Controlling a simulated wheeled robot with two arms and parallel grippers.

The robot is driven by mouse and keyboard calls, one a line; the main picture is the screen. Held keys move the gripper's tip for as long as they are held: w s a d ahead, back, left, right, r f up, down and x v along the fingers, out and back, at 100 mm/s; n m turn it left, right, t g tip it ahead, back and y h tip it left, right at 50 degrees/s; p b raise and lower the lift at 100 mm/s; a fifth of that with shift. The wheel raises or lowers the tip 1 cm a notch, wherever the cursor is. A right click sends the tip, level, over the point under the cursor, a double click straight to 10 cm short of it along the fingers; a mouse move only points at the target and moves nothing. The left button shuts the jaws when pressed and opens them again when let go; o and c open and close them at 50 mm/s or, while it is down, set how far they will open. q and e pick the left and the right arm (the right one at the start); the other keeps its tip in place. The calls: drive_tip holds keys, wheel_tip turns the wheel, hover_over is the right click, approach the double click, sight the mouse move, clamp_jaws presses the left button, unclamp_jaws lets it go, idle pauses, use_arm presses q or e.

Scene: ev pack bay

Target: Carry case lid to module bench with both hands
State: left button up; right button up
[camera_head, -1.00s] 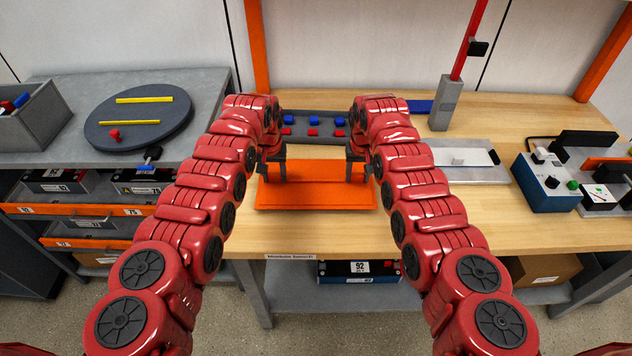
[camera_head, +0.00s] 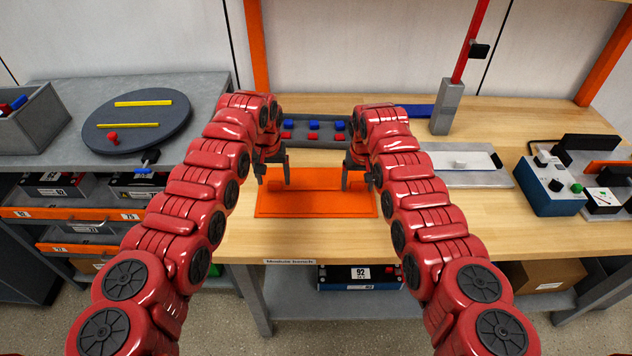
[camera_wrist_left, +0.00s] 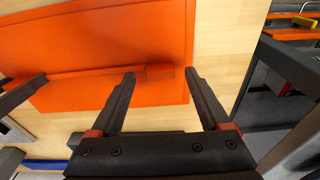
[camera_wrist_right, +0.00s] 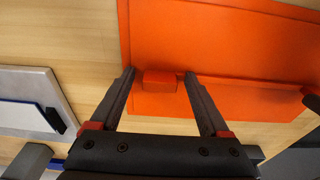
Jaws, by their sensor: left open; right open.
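The orange case lid (camera_head: 316,204) lies flat on the wooden module bench (camera_head: 420,220), near its front edge. It has a raised bar with a block at each end, seen in the left wrist view (camera_wrist_left: 110,35) and the right wrist view (camera_wrist_right: 225,45). My left gripper (camera_head: 273,180) is open above the lid's left part, its fingertips near the left block (camera_wrist_left: 160,70). My right gripper (camera_head: 358,180) is open above the right part, its fingertips either side of the right block (camera_wrist_right: 159,82). Neither gripper holds anything.
A grey tray with blue and red pieces (camera_head: 313,142) stands behind the lid. A white-topped plate (camera_head: 465,163) and a blue control box (camera_head: 550,188) are to the right. A round dark turntable (camera_head: 138,120) sits on the grey bench at left. Bench surface in front of the lid is clear.

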drive_tip(key=shift+r, duration=0.55)
use_arm(q)
wheel_tip(320, 180, up, 9)
drive_tip(key=s, duration=0.1)
use_arm(e)
wheel_tip(320, 180, up, 11)
drive_tip(key=s, duration=0.1)
drive_tip(key=shift+s, duration=0.25)
drive_tip(key=shift+f, duration=0.1)
